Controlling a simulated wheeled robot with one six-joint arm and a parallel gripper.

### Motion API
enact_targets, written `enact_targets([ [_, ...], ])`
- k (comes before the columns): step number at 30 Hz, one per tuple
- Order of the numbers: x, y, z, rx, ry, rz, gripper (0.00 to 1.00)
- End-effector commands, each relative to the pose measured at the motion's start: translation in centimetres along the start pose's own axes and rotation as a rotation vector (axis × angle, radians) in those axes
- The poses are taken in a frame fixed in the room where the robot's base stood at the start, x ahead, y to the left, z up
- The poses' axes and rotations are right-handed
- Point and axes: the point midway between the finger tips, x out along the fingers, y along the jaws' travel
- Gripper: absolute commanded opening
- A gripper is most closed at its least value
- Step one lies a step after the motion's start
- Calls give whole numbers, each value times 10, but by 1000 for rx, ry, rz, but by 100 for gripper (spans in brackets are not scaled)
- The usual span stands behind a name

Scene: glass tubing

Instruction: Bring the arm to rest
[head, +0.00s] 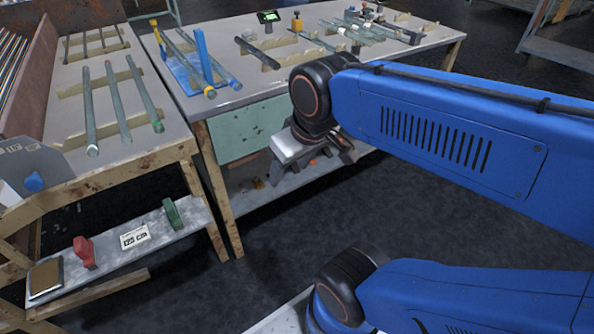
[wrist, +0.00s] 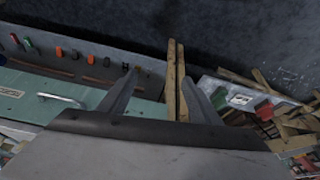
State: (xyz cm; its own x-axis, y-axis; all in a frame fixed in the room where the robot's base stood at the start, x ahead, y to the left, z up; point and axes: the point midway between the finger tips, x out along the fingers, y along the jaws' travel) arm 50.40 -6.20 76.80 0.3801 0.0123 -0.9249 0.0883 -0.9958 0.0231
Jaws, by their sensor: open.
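My blue arm reaches in from the right in the head view. My gripper (head: 312,158) hangs at its end in front of the green cabinet of the main bench, above the dark floor. In the wrist view my gripper (wrist: 162,95) shows two grey fingers spread apart with nothing between them. Beyond the fingers lie the bench's wooden legs (wrist: 176,80). The fingertips are hard to make out in the head view.
The main bench (head: 255,87) holds glass tubes, wooden racks and a blue stand (head: 203,55). The floor (head: 190,290) is clear.

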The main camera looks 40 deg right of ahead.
Motion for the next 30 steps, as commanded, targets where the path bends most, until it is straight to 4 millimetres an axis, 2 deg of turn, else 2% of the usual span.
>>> enact_targets([
  [6, 0, 6, 16, 87, 24, 14, 57],
  [30, 0, 6, 16, 87, 24, 14, 57],
])
